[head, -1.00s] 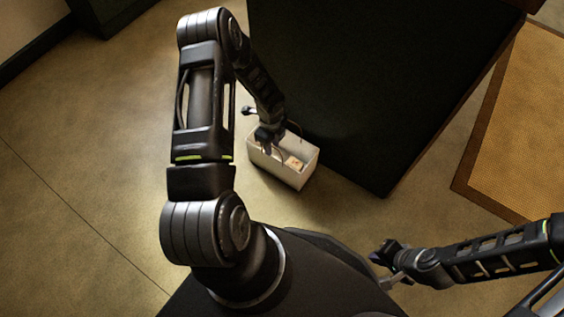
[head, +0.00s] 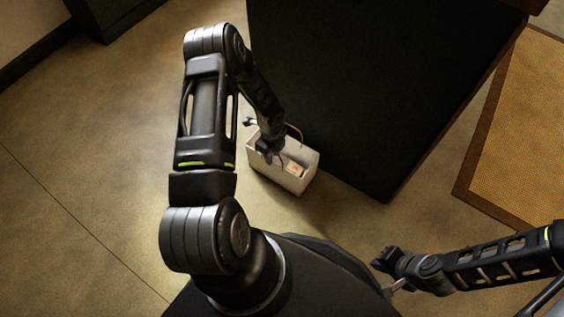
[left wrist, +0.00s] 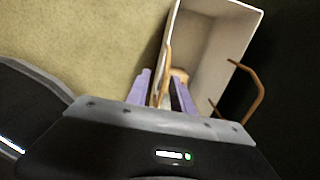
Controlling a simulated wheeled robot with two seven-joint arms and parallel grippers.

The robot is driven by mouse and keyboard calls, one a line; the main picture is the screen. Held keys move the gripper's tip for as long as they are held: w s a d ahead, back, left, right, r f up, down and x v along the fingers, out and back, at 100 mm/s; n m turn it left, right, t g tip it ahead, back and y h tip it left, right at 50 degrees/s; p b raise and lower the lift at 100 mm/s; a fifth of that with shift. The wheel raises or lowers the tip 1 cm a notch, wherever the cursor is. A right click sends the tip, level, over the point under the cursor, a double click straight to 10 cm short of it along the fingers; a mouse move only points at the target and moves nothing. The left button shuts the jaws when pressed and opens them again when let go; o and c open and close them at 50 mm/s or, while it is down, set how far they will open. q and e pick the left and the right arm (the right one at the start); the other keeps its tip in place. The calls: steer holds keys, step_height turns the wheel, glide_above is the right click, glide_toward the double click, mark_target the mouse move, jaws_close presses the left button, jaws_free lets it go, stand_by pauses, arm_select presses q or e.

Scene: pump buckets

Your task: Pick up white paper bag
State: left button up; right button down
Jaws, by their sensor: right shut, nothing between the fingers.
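The white paper bag (head: 275,178) stands upright on the floor beside a dark block, with its top open. It has thin brown handles; one (left wrist: 258,85) arches free on the right in the left wrist view. My left gripper (head: 266,158) is down at the bag's mouth. In the left wrist view its purple fingers (left wrist: 160,84) stand apart, with the near brown handle and bag edge between them. Contact with the handle cannot be made out. A small tan item (head: 294,168) shows inside the bag. My right gripper (head: 385,262) is shut and empty, well away from the bag.
A large dark block (head: 350,80) stands close behind and to the right of the bag. A tan mat with a brown border (head: 525,130) lies at the right. The floor (head: 90,160) to the left of the bag is clear.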

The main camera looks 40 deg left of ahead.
arm_select(q)
step_height(320, 180, down, 5)
steer(key=shift+a+r+b, duration=0.1)
steer(key=shift+r+b, duration=0.1)
steer(key=shift+b, duration=0.6)
steer(key=shift+r, duration=0.1)
jaws_close()
stand_by(1.0)
